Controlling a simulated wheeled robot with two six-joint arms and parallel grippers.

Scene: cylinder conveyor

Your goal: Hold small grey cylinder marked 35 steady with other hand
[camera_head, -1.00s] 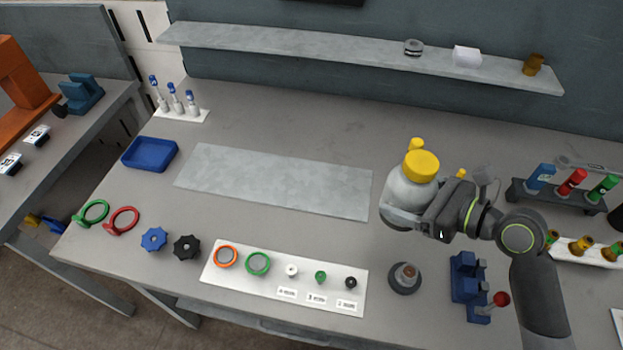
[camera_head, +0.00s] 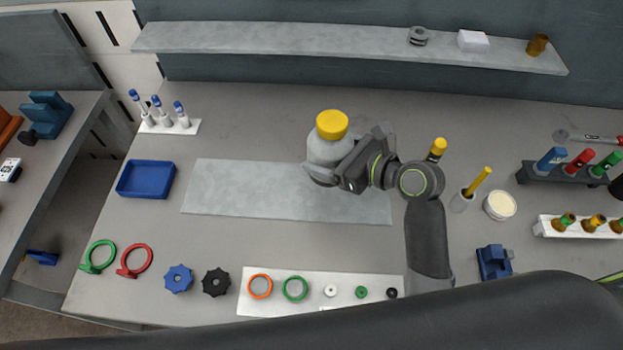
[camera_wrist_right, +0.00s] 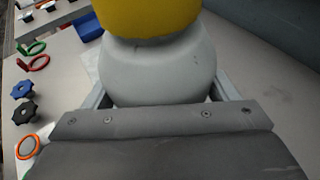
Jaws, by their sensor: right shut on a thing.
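A grey round bottle (camera_head: 326,148) with a yellow cap (camera_head: 332,124) is in my right gripper (camera_head: 322,177), upright above the right part of the pale grey mat (camera_head: 240,190). In the right wrist view the jaws (camera_wrist_right: 155,98) are around the bottle body (camera_wrist_right: 157,72), with the yellow cap (camera_wrist_right: 147,15) at the top. I cannot tell whether the bottle touches the mat. No mark 35 is legible on it. A small grey cylindrical piece (camera_head: 418,36) lies on the back shelf; no number is legible there either. My left gripper is not in view.
The blue tray (camera_head: 146,179) stands left of the mat. A white strip (camera_head: 320,281) with rings and small knobs lies in front, beside blue (camera_head: 178,279) and black (camera_head: 216,282) knobs. A white cup (camera_head: 500,205) and dark rack (camera_head: 570,172) stand right. The mat's left part is clear.

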